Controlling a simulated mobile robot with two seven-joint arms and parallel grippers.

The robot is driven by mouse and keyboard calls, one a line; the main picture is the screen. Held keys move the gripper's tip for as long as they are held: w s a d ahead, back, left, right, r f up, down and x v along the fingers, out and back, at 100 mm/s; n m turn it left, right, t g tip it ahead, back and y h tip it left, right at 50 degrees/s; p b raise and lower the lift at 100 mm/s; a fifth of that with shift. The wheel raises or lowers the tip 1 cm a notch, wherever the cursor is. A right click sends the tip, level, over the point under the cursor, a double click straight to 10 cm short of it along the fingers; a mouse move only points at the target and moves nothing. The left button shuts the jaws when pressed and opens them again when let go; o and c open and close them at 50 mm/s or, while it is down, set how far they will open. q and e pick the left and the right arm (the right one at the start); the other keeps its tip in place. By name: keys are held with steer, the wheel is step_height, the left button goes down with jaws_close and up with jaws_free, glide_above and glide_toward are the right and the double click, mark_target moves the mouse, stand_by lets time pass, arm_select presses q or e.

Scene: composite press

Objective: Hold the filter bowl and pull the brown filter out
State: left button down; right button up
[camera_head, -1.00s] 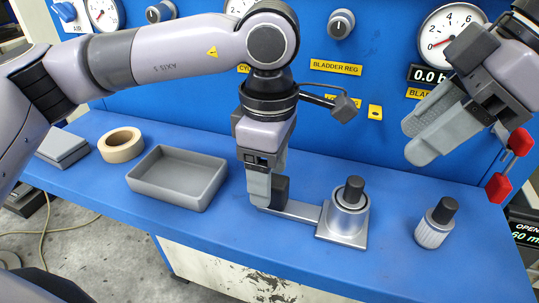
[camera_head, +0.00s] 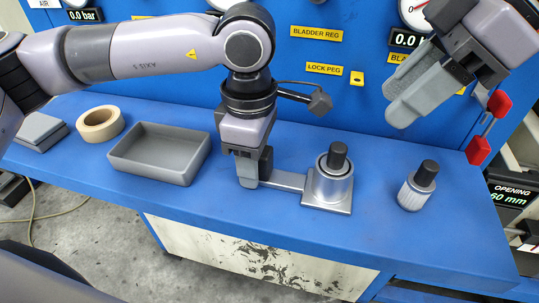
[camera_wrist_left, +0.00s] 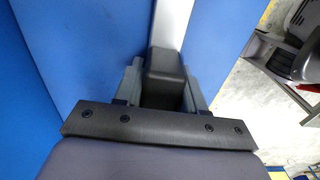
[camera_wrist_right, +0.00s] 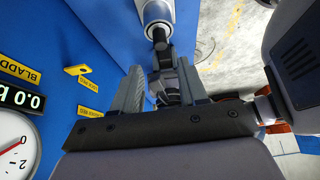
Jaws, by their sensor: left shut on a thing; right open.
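The filter bowl (camera_head: 329,187) is a silver cup on a square base, with a dark knob-like piece (camera_head: 338,156) standing in its top. A silver bar (camera_head: 287,181) runs left from it. My left gripper (camera_head: 249,176) points down and is shut on the dark block (camera_wrist_left: 166,78) at the bar's end, between its fingers in the left wrist view. My right gripper (camera_head: 398,106) is open and empty, above the bench and right of the bowl, not touching it. I see no brown colour in the bowl; its inside is hidden.
A white ribbed cartridge (camera_head: 411,197) with a black cap stands right of the bowl. A grey tray (camera_head: 188,178) and a tape roll (camera_head: 100,123) are on the left. The blue panel (camera_head: 285,95) with gauges is behind. Red handles (camera_head: 479,150) hang at right. The front bench strip is clear.

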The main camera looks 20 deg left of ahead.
mark_target(345, 148)
steer(key=shift+c, duration=0.2)
steer(key=shift+x, duration=5.25)
steer(key=shift+d, duration=0.1)
jaws_close()
